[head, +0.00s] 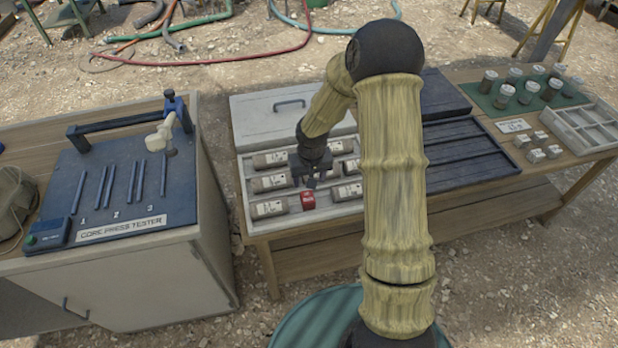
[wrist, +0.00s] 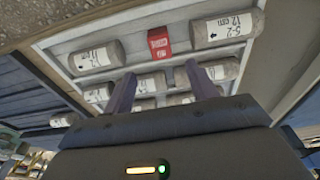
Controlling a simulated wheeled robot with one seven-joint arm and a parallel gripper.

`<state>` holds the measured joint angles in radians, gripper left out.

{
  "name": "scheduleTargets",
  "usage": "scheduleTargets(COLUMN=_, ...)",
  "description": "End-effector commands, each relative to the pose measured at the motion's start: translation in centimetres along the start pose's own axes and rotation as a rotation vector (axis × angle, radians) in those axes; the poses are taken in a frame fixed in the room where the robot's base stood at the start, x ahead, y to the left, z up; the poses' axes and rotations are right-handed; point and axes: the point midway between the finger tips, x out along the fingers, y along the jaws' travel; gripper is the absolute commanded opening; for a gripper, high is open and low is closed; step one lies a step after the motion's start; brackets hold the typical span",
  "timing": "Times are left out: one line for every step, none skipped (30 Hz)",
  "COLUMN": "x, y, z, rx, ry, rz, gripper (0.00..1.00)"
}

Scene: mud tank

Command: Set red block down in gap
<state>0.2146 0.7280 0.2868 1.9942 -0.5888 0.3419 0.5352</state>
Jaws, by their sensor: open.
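The red block (head: 308,200) sits in the front row of the core tray (head: 262,226), in the gap between two labelled grey core cylinders. It also shows in the wrist view (wrist: 158,42), with a cylinder on each side. My gripper (head: 310,182) is just above and behind the block in the head view. In the wrist view its two fingers (wrist: 158,80) are spread apart with nothing between them, and the block lies beyond the fingertips, clear of them. Whether the block rests fully on the tray floor is hard to tell.
Labelled cores (head: 268,207) fill the tray rows around the block. A dark slatted tray (head: 465,155) lies to the right, partly behind my arm. The core press tester (head: 120,185) stands on a separate cabinet at left. Jars (head: 527,92) and small grey blocks (head: 540,150) are at far right.

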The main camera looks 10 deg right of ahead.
Motion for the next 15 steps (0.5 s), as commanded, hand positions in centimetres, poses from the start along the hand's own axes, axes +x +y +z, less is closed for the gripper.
scheduleTargets(x=0.0, y=0.0, z=0.0, rx=0.0, ry=0.0, rz=0.0, gripper=0.57)
scheduleTargets(x=0.0, y=0.0, z=0.0, rx=0.0, ry=0.0, rz=0.0, gripper=0.57)
scheduleTargets(x=0.0, y=0.0, z=0.0, rx=0.0, ry=0.0, rz=0.0, gripper=0.57)
scheduleTargets(x=-0.1, y=0.0, z=0.0, rx=0.0, ry=0.0, rz=0.001, gripper=0.57)
scheduleTargets(x=-0.2, y=0.0, z=0.1, rx=-0.001, ry=0.001, rz=0.001, gripper=0.57)
scheduleTargets(x=-0.5, y=0.0, z=0.2, rx=-0.003, ry=0.001, rz=0.003, gripper=0.57)
scheduleTargets(x=-0.9, y=0.0, z=0.3, rx=-0.006, ry=0.003, rz=0.006, gripper=0.57)
scheduleTargets(x=-1.3, y=0.0, z=0.6, rx=-0.008, ry=0.004, rz=0.009, gripper=0.57)
scheduleTargets(x=-2.1, y=0.1, z=1.0, rx=-0.011, ry=0.004, rz=0.014, gripper=0.57)
scheduleTargets(x=-2.7, y=0.1, z=1.3, rx=-0.014, ry=0.006, rz=0.018, gripper=0.57)
scheduleTargets(x=-3.5, y=0.1, z=1.8, rx=-0.016, ry=0.007, rz=0.022, gripper=0.57)
scheduleTargets(x=-4.6, y=0.2, z=2.5, rx=-0.021, ry=0.01, rz=0.028, gripper=0.57)
scheduleTargets(x=-5.5, y=0.2, z=3.1, rx=-0.024, ry=0.012, rz=0.033, gripper=0.57)
scheduleTargets(x=-6.5, y=0.3, z=3.7, rx=-0.026, ry=0.014, rz=0.037, gripper=0.57)
scheduleTargets(x=-7.6, y=0.3, z=4.7, rx=-0.028, ry=0.017, rz=0.041, gripper=0.57)
